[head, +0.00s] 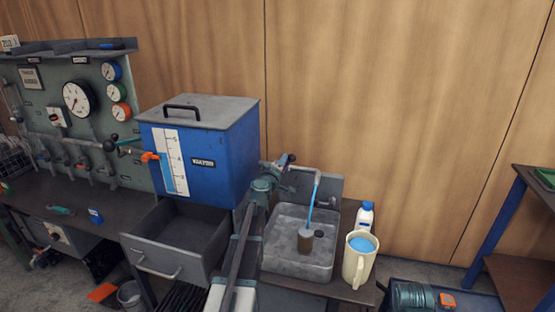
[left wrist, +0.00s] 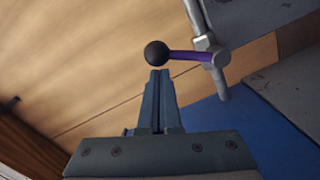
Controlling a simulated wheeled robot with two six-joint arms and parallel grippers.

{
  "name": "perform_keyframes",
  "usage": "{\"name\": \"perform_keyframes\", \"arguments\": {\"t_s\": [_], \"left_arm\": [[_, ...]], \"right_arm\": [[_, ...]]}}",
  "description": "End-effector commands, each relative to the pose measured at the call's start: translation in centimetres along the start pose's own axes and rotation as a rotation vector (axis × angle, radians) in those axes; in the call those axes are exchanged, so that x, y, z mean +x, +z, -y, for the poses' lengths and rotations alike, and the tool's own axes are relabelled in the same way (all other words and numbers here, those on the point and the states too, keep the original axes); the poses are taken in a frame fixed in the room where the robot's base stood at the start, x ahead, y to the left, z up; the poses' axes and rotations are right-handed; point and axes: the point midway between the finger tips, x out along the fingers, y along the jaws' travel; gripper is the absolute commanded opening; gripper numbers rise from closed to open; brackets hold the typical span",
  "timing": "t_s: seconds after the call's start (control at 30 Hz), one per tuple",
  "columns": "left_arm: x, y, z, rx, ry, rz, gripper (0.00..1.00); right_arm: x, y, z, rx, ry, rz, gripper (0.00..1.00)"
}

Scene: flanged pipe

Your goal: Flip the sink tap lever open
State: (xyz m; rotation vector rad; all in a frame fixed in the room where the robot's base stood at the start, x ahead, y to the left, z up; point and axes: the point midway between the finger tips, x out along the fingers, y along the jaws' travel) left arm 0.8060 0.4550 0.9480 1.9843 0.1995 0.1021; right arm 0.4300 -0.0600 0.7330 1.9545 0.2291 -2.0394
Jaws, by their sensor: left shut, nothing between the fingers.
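The tap (head: 306,168) stands at the back of the grey sink (head: 283,258), its grey spout bent over the basin. A blue stream (head: 312,196) runs from the spout toward a brown cup (head: 305,239) in the sink. In the left wrist view the tap's purple lever (left wrist: 188,55) ends in a black ball knob (left wrist: 156,53). My left gripper (left wrist: 159,73) is shut and empty, its fingertips right at the knob's underside; I cannot tell whether they touch. In the head view this gripper (head: 279,168) is beside the tap, partly hiding the lever. My right gripper is out of view.
A cream jug (head: 355,267) with blue contents and a white bottle (head: 364,216) stand right of the sink. Left are a blue tank (head: 219,150), an open drawer (head: 155,254) and a gauge panel (head: 92,130). A wooden wall is behind.

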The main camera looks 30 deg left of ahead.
Motion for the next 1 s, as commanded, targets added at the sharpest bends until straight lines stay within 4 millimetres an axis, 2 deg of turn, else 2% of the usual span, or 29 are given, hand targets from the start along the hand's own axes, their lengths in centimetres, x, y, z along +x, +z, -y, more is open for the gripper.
{"name": "perform_keyframes", "arguments": {"t_s": [0.5,1.0], "left_arm": [[0.2,4.2,0.4,0.490,-0.024,0.003,0.00],[0.3,6.5,1.9,0.872,-0.046,0.002,0.00]], "right_arm": [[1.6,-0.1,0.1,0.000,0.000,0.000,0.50],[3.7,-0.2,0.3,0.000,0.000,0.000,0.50]]}}
